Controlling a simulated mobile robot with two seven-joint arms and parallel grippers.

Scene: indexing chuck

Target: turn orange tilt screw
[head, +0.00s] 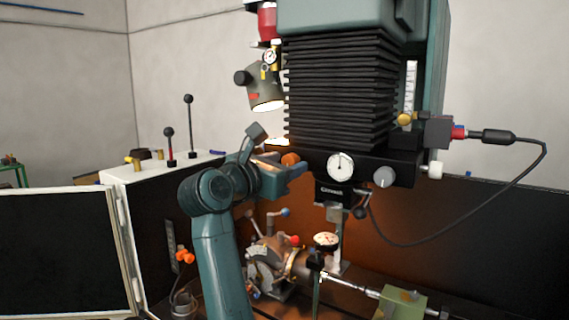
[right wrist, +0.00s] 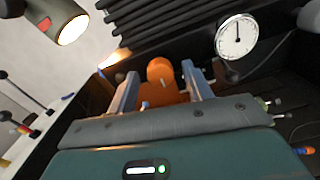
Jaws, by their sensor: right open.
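The orange tilt screw (head: 290,158) shows as a rounded orange knob at the lower left of the machine head, left of the white-faced dial. My right gripper (head: 284,165) is open at the knob, and one finger hides part of it in the head view. In the right wrist view the orange screw (right wrist: 160,70) lies between the two spread fingers of my right gripper (right wrist: 160,76). A gap shows on each side of the knob, and I cannot tell whether either finger touches it. My left gripper is not in view.
A dial (head: 341,165) and a grey knob (head: 384,177) sit right of the gripper. A lamp (head: 263,92) hangs above it. The indexing chuck (head: 277,262) stands below, with a small gauge (head: 326,240). A black cable (head: 470,232) loops at the right.

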